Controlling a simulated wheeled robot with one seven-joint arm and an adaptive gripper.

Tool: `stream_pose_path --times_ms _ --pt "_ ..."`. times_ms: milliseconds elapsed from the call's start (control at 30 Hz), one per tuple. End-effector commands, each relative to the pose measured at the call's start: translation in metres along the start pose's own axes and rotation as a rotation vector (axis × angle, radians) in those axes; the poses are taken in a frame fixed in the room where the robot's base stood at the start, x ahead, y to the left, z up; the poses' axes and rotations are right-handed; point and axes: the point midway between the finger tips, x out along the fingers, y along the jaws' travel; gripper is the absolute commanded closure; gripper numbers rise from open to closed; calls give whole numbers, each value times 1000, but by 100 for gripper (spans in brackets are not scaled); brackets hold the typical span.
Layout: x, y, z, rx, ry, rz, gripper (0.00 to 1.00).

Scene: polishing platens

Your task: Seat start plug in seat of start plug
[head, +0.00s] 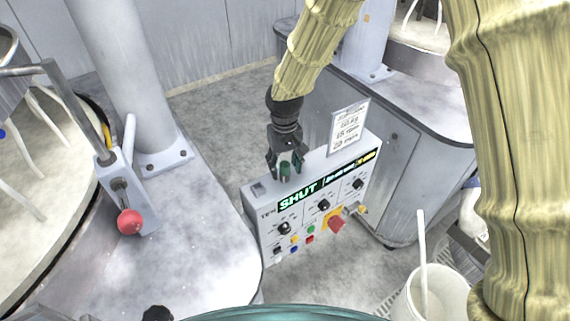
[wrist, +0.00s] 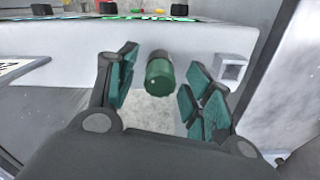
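The start plug, a short dark-green ribbed cylinder (wrist: 160,76), shows between the fingers of my gripper in the wrist view. It is also in the head view (head: 285,169), at the top of the grey control box (head: 262,222). My gripper (wrist: 163,88) points down over the box. Its green-padded fingers are spread either side of the plug, with visible gaps. The plug's lower end is hidden, so I cannot tell how it meets the box. A small square-framed recess (wrist: 231,69) is in the box top beside the plug; I cannot tell whether it is the seat.
A paper sign (head: 347,125) stands at the box's back right. The front has a lit "SHUT" display (head: 300,195), knobs, coloured buttons and a red knob (head: 336,223). A red-knobbed lever (head: 130,221) stands left. A white cup (head: 432,298) is at lower right.

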Motion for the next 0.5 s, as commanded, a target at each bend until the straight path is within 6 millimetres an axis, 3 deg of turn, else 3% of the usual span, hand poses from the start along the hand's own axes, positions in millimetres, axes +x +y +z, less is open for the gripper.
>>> stream_pose_path --times_ms 267,500 --pt "-5 0 0 0 1 0 49" --pt "-38 1 -1 0 4 0 49"
